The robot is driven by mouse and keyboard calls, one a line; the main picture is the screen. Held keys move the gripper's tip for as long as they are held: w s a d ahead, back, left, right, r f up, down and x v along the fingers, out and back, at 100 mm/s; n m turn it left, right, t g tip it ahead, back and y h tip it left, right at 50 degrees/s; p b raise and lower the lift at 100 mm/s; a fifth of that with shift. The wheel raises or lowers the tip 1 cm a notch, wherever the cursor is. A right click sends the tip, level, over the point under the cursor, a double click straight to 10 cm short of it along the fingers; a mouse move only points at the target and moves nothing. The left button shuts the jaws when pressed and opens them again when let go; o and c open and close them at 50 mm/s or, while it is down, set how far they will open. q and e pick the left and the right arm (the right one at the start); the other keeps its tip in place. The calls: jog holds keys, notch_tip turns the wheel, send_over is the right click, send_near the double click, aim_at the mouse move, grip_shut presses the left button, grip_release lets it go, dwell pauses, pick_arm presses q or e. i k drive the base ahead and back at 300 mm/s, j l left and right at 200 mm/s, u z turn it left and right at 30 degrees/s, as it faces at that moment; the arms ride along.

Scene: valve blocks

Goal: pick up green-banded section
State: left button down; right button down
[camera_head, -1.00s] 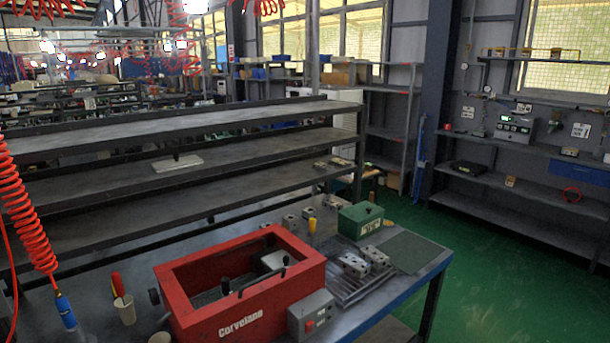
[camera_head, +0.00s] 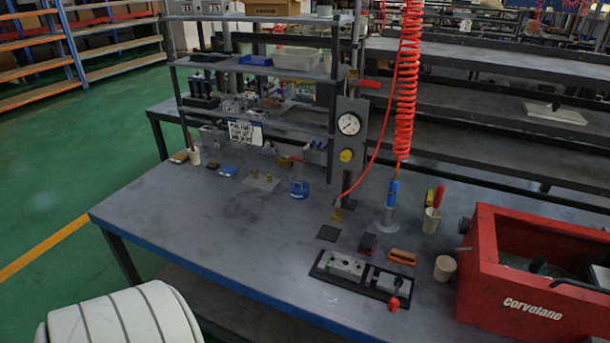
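No part with a clear green band can be made out. A black fixture plate (camera_head: 318,272) lies near the front edge of the workbench (camera_head: 215,240). It carries a grey valve block (camera_head: 346,264) with a small green spot at its left end. A second grey metal piece sits to its right, beside a red-knobbed lever (camera_head: 394,303). Neither gripper is in view.
A red Corvelane machine (camera_head: 510,303) stands at the right. A red coiled hose (camera_head: 408,80) hangs by the gauge post (camera_head: 349,124). Beige cups, a blue item (camera_head: 299,189) and other small parts lie around. The bench's left-front area is clear.

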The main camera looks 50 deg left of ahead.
aim_at(346, 267)
jog(key=u, duration=1.2)
